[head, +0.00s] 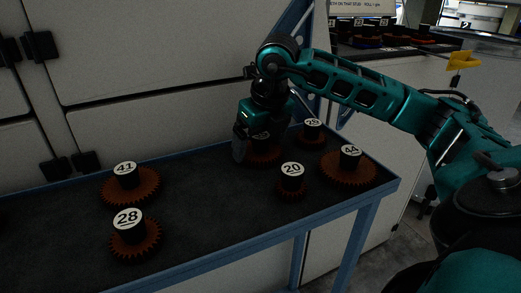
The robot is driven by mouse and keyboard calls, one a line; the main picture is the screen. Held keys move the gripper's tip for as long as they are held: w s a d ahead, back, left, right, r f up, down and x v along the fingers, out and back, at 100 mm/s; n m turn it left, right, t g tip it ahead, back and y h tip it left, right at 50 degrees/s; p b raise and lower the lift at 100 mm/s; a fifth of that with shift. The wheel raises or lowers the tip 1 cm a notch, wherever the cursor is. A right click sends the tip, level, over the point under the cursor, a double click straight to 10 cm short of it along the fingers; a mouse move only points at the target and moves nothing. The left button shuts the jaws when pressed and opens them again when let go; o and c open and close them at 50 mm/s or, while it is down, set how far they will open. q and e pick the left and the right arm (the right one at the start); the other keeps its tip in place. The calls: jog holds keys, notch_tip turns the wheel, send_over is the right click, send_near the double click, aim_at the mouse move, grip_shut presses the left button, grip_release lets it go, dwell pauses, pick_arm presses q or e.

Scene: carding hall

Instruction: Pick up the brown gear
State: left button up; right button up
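Several brown gears with black hubs and white number labels lie on the dark table top (205,205). They are gear 41 (145,190), gear 28 (146,244), gear 20 (291,194), gear 44 (350,178) and gear 25 (311,141). Another brown gear (265,157) lies under my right gripper (258,141), its label mostly hidden. My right gripper points down over this gear, with one finger at the left of the hub. The other finger is not clear, so I cannot tell whether it grips the hub. My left gripper is not in view.
The table has a blue frame (300,228) with a raised rim. A pale machine cabinet (150,50) with black latches stands behind it. A dark tray (385,45) with more parts is at the back right. The table's middle is clear.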

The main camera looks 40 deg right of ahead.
jog(key=c, duration=0.5)
jog(key=shift+o, duration=0.2)
jog(key=shift+r, duration=0.1)
